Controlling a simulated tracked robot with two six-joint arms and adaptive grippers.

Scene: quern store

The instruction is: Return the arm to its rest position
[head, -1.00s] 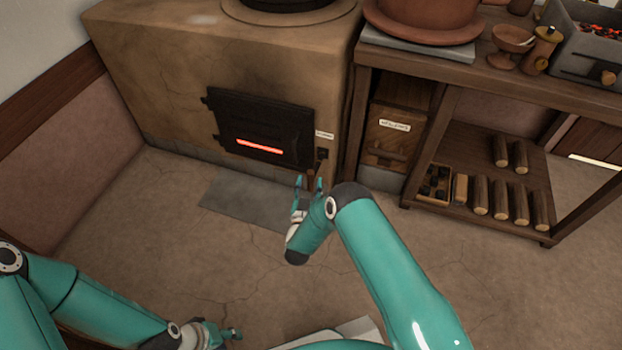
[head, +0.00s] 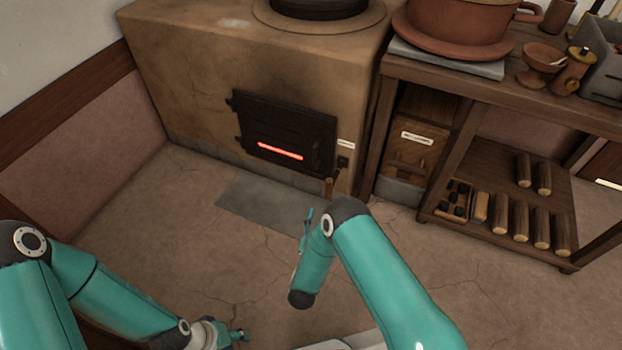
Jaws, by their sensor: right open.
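My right gripper (head: 306,222) is in front of the clay stove (head: 200,60), over the floor. One teal finger shows; the rest is mostly hidden behind its own wrist. It is open, and I see nothing held in it. The upright wooden handle (head: 329,187) by the stove's lower right corner stands just beyond it, with a visible gap. My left gripper (head: 238,338) is low at the bottom edge, over the floor. Its fingers are too small and turned away to tell whether they are open.
The stove's black door (head: 284,132) is shut, with a red glowing slot. A grey plate (head: 262,205) lies on the floor before it. A wooden shelf table (head: 480,92) at right holds a large clay pot (head: 455,28) and, below, several logs (head: 520,220). Floor between is clear.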

